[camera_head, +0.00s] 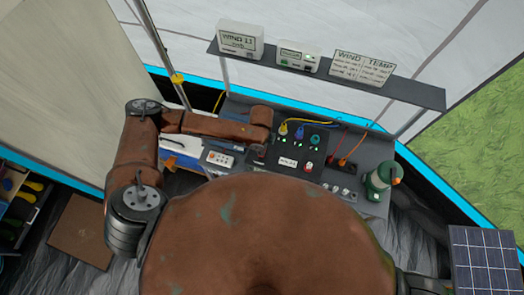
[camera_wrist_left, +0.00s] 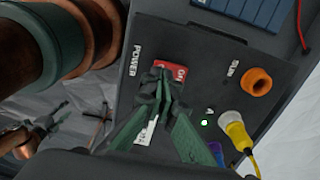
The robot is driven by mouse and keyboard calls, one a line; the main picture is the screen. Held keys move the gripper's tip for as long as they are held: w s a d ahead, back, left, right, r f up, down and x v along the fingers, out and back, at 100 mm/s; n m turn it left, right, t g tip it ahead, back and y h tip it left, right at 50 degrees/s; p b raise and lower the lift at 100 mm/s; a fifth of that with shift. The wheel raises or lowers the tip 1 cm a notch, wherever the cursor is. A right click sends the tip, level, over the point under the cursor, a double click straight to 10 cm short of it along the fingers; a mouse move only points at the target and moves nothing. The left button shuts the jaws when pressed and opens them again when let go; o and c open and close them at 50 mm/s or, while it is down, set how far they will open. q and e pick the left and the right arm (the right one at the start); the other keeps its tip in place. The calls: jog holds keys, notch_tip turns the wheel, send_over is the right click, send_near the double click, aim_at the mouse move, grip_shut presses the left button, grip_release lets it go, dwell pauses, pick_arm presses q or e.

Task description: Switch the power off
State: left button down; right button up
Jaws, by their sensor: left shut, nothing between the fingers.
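The red power switch (camera_wrist_left: 178,70), lettered "ON", sits on a dark panel (camera_wrist_left: 195,42) beside the word POWER in the left wrist view. My left gripper (camera_wrist_left: 158,84) is shut and empty, its green fingers together. Its tips overlap the left part of the switch; I cannot tell whether they touch it. A small green light (camera_wrist_left: 205,123) glows near the letter A. In the head view my left arm reaches over the control desk, and its wrist hides the switch.
An orange socket (camera_wrist_left: 257,82) and a yellow plug (camera_wrist_left: 236,131) stand out from the panel near the switch. In the head view, a shelf (camera_head: 325,72) with several displays hangs above the desk. A green cylinder (camera_head: 379,181) stands at the desk's right end.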

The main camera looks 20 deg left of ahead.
pick_arm(q)
jog(key=shift+f, duration=0.35)
jog(key=shift+f+b, duration=0.3)
jog(key=shift+f, duration=0.3)
dwell(0.3)
notch_tip(320, 180, up, 7)
jog(key=p, duration=0.8)
jog(key=shift+r, duration=0.1)
dwell(0.5)
